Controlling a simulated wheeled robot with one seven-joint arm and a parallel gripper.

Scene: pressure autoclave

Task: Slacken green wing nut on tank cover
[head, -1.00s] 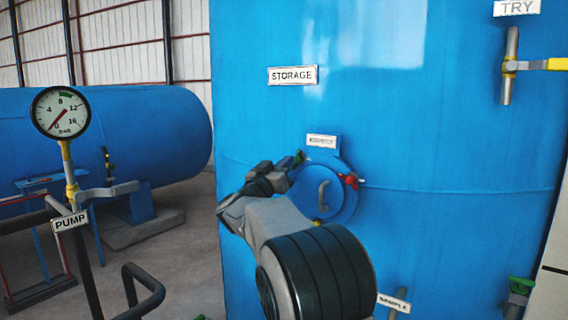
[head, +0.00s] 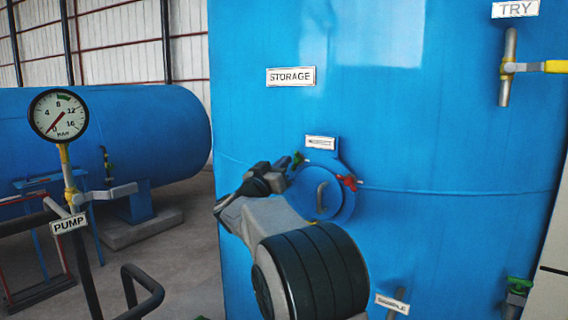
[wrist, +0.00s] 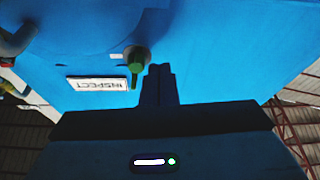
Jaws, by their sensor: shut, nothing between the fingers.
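The round blue tank cover (head: 322,203) with a grey handle sits on the big blue storage tank (head: 420,130). The green wing nut (head: 297,159) is at the cover's upper left. In the wrist view the green wing nut (wrist: 135,68) sits on a grey stud. My gripper (head: 287,164) is beside the nut, on its left in the head view. In the wrist view my gripper's fingertips (wrist: 159,68) are together with nothing between them, just right of the nut. I cannot tell whether they touch it.
A red wing nut (head: 347,182) is at the cover's right. An INSPECT plate (head: 320,142) is above the cover; it also shows in the wrist view (wrist: 97,83). A pressure gauge (head: 59,116) and PUMP handle stand at left. A SAMPLE tap (head: 394,302) is below.

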